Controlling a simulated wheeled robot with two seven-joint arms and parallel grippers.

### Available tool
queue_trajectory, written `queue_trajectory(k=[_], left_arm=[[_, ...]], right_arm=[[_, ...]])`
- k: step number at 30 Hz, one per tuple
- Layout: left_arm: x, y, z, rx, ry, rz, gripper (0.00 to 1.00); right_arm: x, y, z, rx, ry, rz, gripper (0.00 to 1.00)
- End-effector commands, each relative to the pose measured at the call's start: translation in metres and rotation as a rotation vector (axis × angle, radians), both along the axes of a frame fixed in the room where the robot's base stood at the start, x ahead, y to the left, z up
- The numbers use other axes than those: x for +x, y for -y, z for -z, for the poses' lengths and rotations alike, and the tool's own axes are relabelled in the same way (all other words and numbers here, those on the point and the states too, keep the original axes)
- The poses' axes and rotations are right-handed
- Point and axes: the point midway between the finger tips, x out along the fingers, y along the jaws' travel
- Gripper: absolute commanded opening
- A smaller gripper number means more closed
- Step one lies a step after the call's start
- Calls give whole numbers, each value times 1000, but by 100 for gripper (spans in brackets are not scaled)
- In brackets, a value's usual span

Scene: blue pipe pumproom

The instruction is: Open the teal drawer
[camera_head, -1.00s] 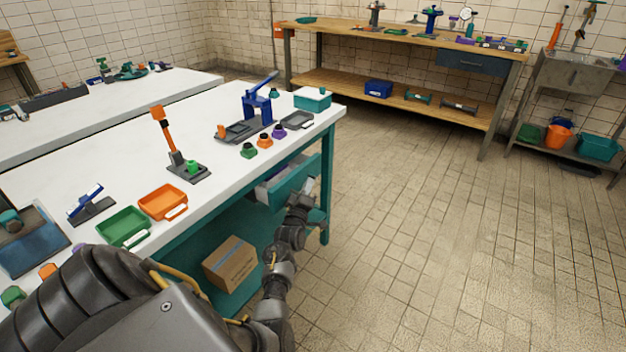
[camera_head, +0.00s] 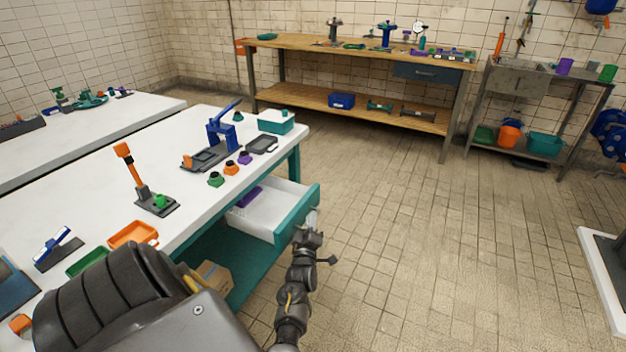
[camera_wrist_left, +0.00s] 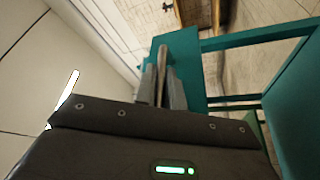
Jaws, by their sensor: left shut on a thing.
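The teal drawer (camera_head: 297,212) is pulled well out from under the white-topped bench, and its white inside shows with a purple item (camera_head: 250,196) at the back left. My left gripper (camera_head: 312,218) is at the drawer's front face. In the left wrist view its fingers (camera_wrist_left: 161,85) are closed around the bar handle (camera_wrist_left: 163,60) on the teal front (camera_wrist_left: 187,50). My right gripper is not in view.
The white bench top (camera_head: 100,185) carries an orange-handled press, a blue press, trays and small coloured parts. A cardboard box (camera_head: 214,275) sits on the shelf below. The tiled floor to the right is clear. A wooden workbench (camera_head: 350,48) stands at the back.

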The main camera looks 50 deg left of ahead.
Motion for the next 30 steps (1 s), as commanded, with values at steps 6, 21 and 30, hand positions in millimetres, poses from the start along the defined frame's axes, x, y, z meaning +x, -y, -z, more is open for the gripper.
queue_trajectory(k=[6,21,30], left_arm=[[-1,0,2,-1,-2,-4,0],[1,1,1,0,-1,1,32],[-6,13,5,-1,-2,0,32]], right_arm=[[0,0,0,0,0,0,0],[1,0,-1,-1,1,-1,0],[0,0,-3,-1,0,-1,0]])
